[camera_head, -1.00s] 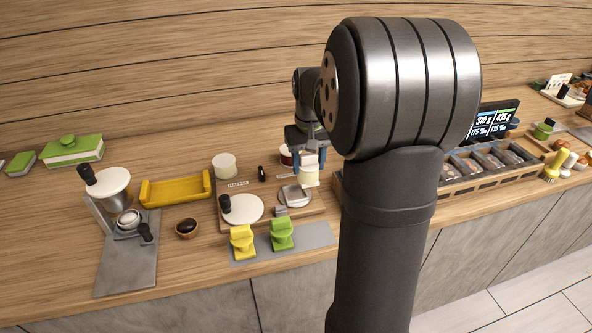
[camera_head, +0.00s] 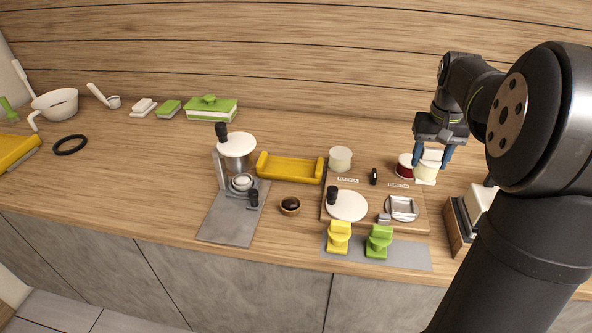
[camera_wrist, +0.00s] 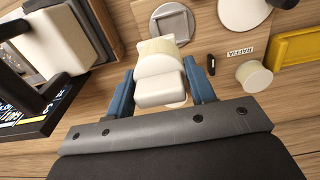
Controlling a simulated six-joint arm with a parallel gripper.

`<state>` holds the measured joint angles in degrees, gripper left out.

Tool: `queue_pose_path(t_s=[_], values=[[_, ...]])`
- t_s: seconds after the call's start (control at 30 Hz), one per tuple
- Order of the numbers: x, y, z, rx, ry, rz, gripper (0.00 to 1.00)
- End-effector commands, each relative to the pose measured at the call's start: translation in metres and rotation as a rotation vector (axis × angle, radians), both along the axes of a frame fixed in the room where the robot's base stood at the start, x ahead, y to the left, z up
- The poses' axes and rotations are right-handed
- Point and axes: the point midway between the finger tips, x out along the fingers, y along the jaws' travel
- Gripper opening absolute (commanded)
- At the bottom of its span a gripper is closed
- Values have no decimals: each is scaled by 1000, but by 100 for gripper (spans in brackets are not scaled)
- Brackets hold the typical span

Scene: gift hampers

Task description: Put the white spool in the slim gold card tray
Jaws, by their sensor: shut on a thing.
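My gripper (camera_head: 436,160) is shut on the white spool (camera_head: 427,168), a pale cream-and-white piece. It holds the spool raised over the back right of the wooden board, beside a red spool (camera_head: 404,166). In the wrist view the white spool (camera_wrist: 160,88) sits between the blue fingers (camera_wrist: 160,93). The slim gold card tray (camera_head: 290,169) is a yellow, open tray with raised ends, left of the board. It looks empty. Part of the tray (camera_wrist: 298,45) shows at the right of the wrist view.
Yellow (camera_head: 339,237) and green (camera_head: 379,241) pieces stand in front. A metal press (camera_head: 237,165) is left of the tray.

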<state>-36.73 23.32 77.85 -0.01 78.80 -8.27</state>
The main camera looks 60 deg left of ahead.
Motion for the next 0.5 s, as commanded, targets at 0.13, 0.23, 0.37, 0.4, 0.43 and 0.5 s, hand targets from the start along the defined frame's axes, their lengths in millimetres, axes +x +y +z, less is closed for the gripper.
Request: queue_pose_path(t_s=[0.13, 0.23, 0.37, 0.4, 0.43, 0.5], values=[[-15, 78, -4, -1, 1, 11, 14], [-29, 122, -8, -1, 1, 9, 14], [-49, 168, -12, 0, 0, 7, 14], [-55, 178, -13, 0, 0, 5, 14], [-58, 185, -14, 0, 0, 5, 14], [-66, 197, -15, 0, 0, 3, 14]])
